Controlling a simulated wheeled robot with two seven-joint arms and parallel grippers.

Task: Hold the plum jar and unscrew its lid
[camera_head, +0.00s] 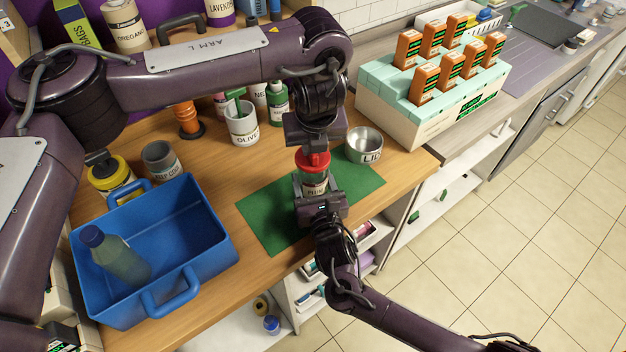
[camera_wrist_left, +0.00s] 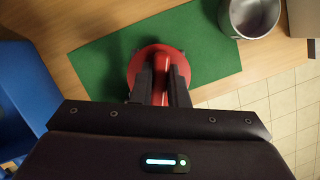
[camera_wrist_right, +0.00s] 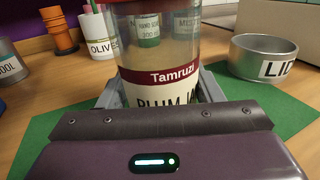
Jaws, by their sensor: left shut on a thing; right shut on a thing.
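The plum jar (camera_head: 315,181) stands upright on the green mat (camera_head: 262,212). It is clear, with a white and dark red label (camera_wrist_right: 160,85). Its red lid (camera_head: 313,161) is on top and has a raised red grip bar, seen from above in the left wrist view (camera_wrist_left: 158,92). My left gripper (camera_head: 313,150) comes from above and is shut on the lid's bar. My right gripper (camera_head: 313,192) comes from the front and is shut around the jar's body. The jar's lower part is hidden by my right gripper.
A metal bowl marked LID (camera_head: 364,146) stands right of the jar. A blue crate (camera_head: 200,215) holding a bottle (camera_head: 115,255) is at the left. An OLIVES pot (camera_head: 242,125) and bottles stand behind. A carton with orange boxes (camera_head: 400,118) is at the back right.

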